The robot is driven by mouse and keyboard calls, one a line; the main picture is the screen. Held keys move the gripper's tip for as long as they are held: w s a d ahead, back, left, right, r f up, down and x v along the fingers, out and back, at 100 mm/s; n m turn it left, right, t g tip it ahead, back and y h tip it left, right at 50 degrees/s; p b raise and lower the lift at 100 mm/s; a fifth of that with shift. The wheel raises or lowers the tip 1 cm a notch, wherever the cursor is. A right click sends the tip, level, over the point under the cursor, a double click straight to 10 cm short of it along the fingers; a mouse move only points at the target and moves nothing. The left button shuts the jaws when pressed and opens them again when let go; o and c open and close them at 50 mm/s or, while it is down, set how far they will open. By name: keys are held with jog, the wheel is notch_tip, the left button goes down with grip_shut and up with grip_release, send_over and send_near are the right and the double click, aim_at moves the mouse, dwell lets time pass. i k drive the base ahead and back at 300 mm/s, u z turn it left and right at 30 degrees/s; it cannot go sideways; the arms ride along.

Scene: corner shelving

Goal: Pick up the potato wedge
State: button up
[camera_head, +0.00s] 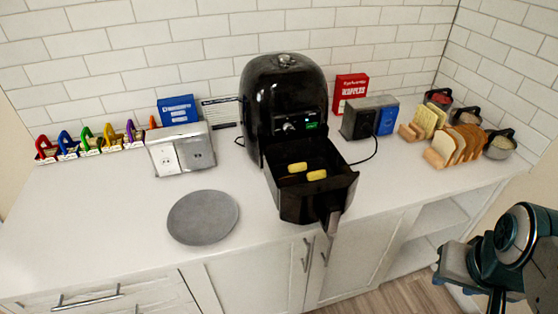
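Two small yellow potato wedges lie in the pulled-out black basket (308,212) of the air fryer (285,90). One wedge (297,167) is further back and left, and the other wedge (316,175) is nearer and to the right. They are close together on the dark basket floor. My gripper (497,298) is at the lower right edge, in front of the counter and well apart from the basket. The frame cuts part of it off, so its fingers and opening cannot be made out.
A grey round plate (203,217) lies left of the basket, with bare counter around it. The basket handle (333,222) sticks out past the counter's front edge. Bread slices (463,143) in a rack and several jars stand at the right. An outlet box (181,150) stands behind the plate.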

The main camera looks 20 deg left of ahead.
aim_at(288, 180)
jog(key=u, duration=0.9)
jog(key=i, duration=0.85)
jog(key=u, duration=1)
